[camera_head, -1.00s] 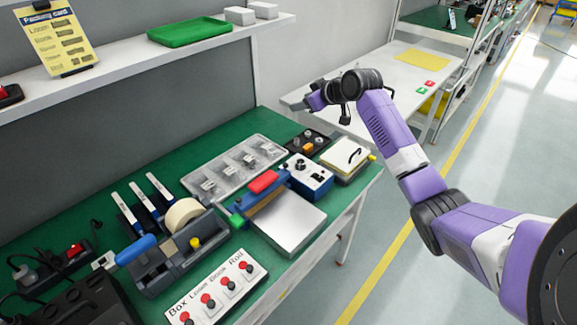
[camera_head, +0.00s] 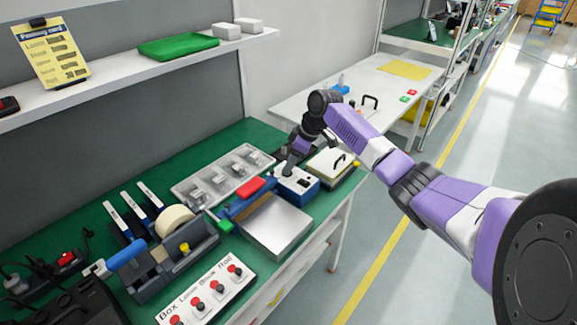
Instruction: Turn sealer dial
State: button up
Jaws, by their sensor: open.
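The sealer's control box (camera_head: 301,190) is blue with a white top and stands at the right part of the green bench. Small dark controls (camera_head: 304,183) show on its top. The sealer (camera_head: 242,199), with a blue arm, a red handle pad and a silver plate (camera_head: 276,225), stands just left of it. My gripper (camera_head: 287,170) points down at the far left part of the control box's top, where the large black dial was visible earlier. It hides that dial. The fingers are open; whether they touch the dial I cannot tell.
A white-topped box with a black handle (camera_head: 331,162) stands close right of my gripper. A clear compartment tray (camera_head: 222,175) lies to the left. The tape dispenser (camera_head: 181,250) and a red-button panel (camera_head: 206,294) are nearer. The floor right of the bench is free.

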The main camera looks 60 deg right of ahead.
jog(key=shift+x, duration=1.15)
grip_shut()
